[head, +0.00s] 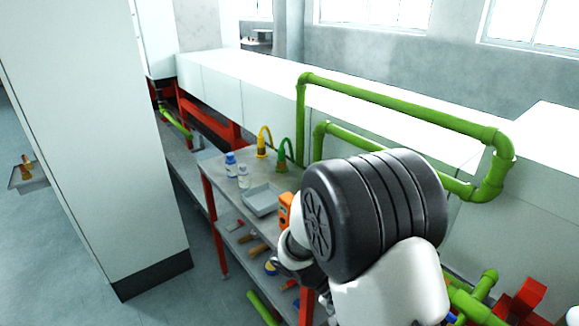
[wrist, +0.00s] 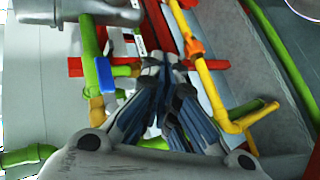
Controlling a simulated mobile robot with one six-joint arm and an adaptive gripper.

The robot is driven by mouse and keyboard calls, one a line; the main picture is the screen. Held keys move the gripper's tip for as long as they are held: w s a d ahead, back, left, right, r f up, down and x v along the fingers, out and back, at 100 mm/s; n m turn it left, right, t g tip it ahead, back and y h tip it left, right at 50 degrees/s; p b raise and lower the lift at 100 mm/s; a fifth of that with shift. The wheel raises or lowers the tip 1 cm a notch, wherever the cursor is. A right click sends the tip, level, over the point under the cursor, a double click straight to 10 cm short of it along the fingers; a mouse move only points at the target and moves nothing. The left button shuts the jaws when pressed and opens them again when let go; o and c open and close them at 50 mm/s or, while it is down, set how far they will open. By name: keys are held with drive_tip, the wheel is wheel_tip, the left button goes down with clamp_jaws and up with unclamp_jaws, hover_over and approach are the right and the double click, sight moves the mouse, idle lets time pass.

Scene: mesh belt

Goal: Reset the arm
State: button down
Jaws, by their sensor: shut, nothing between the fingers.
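My gripper (wrist: 163,64) shows in the wrist view with its grey-blue fingers brought together at the tips, holding nothing. It points away from the camera toward red, green and yellow pipes. In the head view my arm fills the lower right, with a big black ribbed joint (head: 372,213) and a white link (head: 395,287). The wrist end is near the right side of the cart, largely hidden behind the arm, and the fingers cannot be made out there.
A red-legged cart with a grey top (head: 222,182) carries a grey tray (head: 262,200), a blue-capped bottle (head: 231,165), and yellow and green hooks. Several tools lie on its lower shelf. Green pipes (head: 400,105) run behind my arm. A tall white cabinet (head: 95,140) stands left; grey floor is open near it.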

drive_tip(key=s+a+r+n+t+y, duration=0.2)
drive_tip(key=s+a+r+t+y, duration=0.1)
drive_tip(key=s+r+t+y, duration=0.1)
drive_tip(key=s+a+r+n+t+y, duration=0.1)
drive_tip(key=s+a+r+t+y, duration=0.2)
drive_tip(key=r, duration=0.7)
drive_tip(key=s+t+y, duration=0.2)
drive_tip(key=s+y, duration=0.1)
drive_tip(key=s, duration=0.1)
drive_tip(key=shift+s+a+r+n+y, duration=0.35)
drive_tip(key=shift+r+n+y, duration=0.05)
